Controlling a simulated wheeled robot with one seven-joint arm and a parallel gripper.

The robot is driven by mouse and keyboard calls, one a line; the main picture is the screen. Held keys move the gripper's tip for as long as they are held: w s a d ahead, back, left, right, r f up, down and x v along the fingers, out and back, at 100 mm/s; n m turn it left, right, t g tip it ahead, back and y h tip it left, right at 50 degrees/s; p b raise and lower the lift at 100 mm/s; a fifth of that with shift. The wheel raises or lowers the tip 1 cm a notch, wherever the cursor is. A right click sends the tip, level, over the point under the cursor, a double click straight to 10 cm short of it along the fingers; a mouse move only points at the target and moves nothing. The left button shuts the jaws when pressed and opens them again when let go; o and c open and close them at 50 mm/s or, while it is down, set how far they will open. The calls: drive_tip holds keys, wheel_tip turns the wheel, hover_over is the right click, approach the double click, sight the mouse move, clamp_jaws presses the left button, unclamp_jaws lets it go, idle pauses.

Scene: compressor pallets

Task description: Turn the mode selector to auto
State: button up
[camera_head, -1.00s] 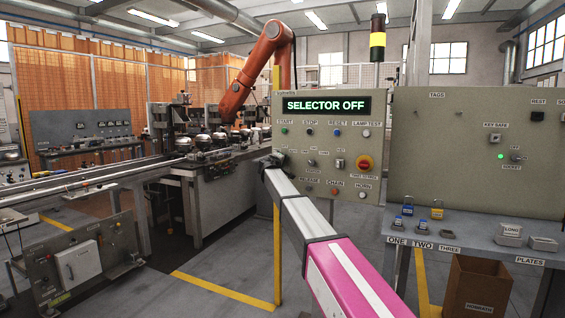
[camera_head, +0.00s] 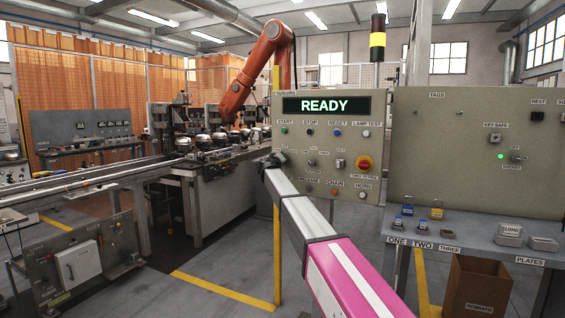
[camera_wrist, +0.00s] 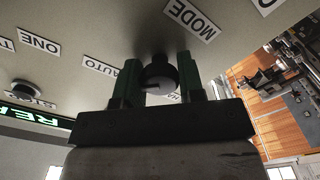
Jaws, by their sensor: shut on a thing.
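The mode selector is a dark round knob (camera_wrist: 160,74) on the panel, seen close in the wrist view beside the MODE label (camera_wrist: 191,20). My gripper (camera_wrist: 159,78) has its two green fingers on either side of the knob and is shut on it. The AUTO label (camera_wrist: 129,68) shows just left of the fingers; another label is mostly hidden behind them. In the head view my gripper (camera_head: 277,159) is at the left edge of the control panel (camera_head: 345,185), and the selector is hidden. The panel's display (camera_head: 325,105) reads READY.
A red emergency button (camera_head: 363,162) and several small buttons are on the same panel. A shelf (camera_head: 470,238) with padlocks is at the right, above a cardboard box (camera_head: 478,285). A yellow post (camera_head: 277,255) stands left of my arm.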

drive_tip(key=o, duration=0.9)
drive_tip(key=v, duration=1)
drive_tip(key=shift+s+a, duration=0.1)
drive_tip(key=shift+s, duration=0.25)
